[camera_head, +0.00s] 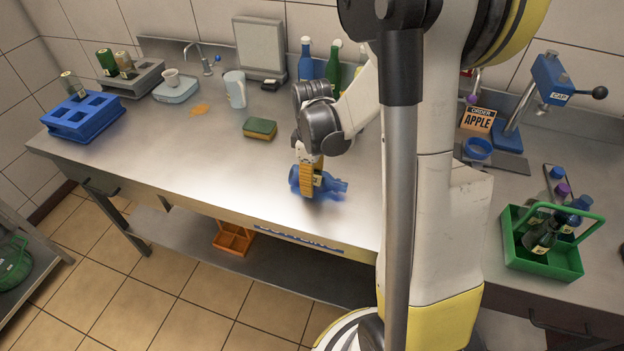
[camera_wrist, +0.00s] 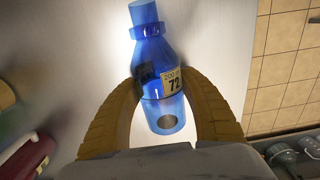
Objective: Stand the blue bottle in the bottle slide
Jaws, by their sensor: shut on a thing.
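My gripper (camera_head: 310,163) is shut around the body of a blue bottle (camera_head: 329,184) over the steel counter, near its front edge. The bottle lies on its side, its neck to the right in the head view. I cannot tell whether it touches the counter.
A blue crate (camera_head: 85,117) stands at the left end. A sponge (camera_head: 259,129), a pitcher (camera_head: 235,88) and another blue bottle (camera_head: 306,62) are behind my gripper. A green carrier (camera_head: 545,258) with bottles and a blue capping press (camera_head: 551,78) stand at right.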

